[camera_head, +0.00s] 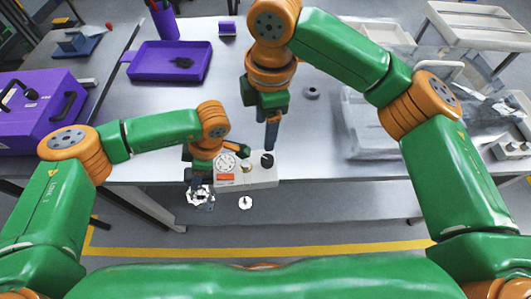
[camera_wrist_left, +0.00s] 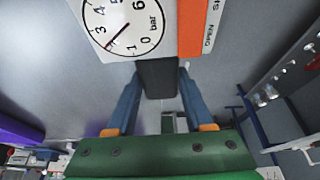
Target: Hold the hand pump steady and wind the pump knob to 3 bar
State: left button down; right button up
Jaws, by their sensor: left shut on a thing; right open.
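The hand pump (camera_head: 262,178) is a pale box at the table's front edge, with a round white gauge (camera_head: 225,162), an orange label and a black knob (camera_head: 267,159). In the left wrist view the gauge (camera_wrist_left: 126,22) has its red needle near the 2 position, whose numeral I cannot read. My left gripper (camera_wrist_left: 158,88) is shut on a dark grey block (camera_wrist_left: 158,76) at the pump's side. My right gripper (camera_head: 270,146) is open, pointing down just above the knob. I cannot tell whether its fingers touch the knob.
A purple tray (camera_head: 136,66) holds a dark part at the back left, with a purple case (camera_head: 35,115) left of it. A clear bin (camera_head: 352,128) stands right of the pump. A small grey ring (camera_head: 312,92) lies behind. The table around the pump is mostly clear.

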aim_at(268, 158)
jog(key=shift+m+h, duration=0.3)
jog(key=shift+m, duration=0.4)
jog(key=f, duration=1.1)
jog(key=shift+d+f, duration=0.15)
jog(key=shift+d, duration=0.15)
grip_shut()
